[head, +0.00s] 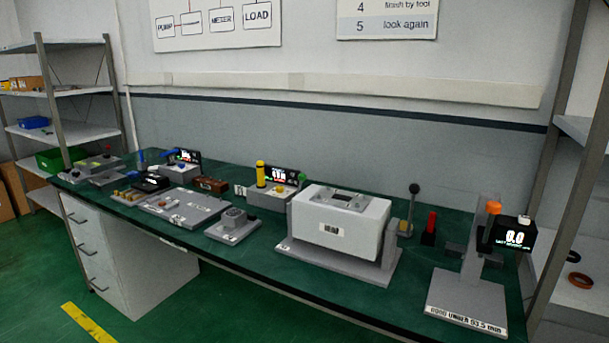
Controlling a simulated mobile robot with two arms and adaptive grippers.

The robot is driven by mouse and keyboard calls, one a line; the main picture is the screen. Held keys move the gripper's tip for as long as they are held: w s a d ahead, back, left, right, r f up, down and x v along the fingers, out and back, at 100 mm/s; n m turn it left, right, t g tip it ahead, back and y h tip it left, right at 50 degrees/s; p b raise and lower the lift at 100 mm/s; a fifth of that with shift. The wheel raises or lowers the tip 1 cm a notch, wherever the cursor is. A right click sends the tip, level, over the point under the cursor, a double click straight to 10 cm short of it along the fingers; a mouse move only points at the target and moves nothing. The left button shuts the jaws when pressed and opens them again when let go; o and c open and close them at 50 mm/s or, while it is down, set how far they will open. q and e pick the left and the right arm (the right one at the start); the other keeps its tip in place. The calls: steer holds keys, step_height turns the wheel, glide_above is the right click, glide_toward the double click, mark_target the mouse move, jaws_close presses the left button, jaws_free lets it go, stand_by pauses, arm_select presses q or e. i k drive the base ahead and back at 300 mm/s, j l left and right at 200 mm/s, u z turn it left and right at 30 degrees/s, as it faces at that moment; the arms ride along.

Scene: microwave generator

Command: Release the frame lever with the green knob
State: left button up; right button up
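A small green knob (302,177) shows just behind the left end of the large light-grey box, beside a small black display. Its stem is mostly hidden, so I cannot tell the lever's position. The light-grey box (338,222) sits in a grey frame (392,250) with an upright bracket at its right end. Another lever with a dark knob (414,188) stands upright behind the right of the frame. Neither of my grippers is in view.
The dark green bench (290,283) holds several grey fixtures to the left. A red post (430,224) and a stand with an orange knob and display (515,237) are at the right. Shelves flank the bench. Green floor in front is open.

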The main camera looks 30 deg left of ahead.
mark_target(302, 176)
steer(key=i+j, duration=0.15)
steer(key=j, duration=0.25)
steer(key=i+j, duration=0.15)
steer(key=j, duration=0.2)
steer(key=i+j, duration=0.15)
steer(key=j, duration=0.25)
steer(key=i+j, duration=0.15)
steer(key=j, duration=0.2)
steer(key=i+j, duration=0.1)
steer(key=j, duration=0.3)
steer(key=i+j, duration=0.15)
steer(key=j, duration=0.2)
steer(key=i+j, duration=0.15)
steer(key=j, duration=0.25)
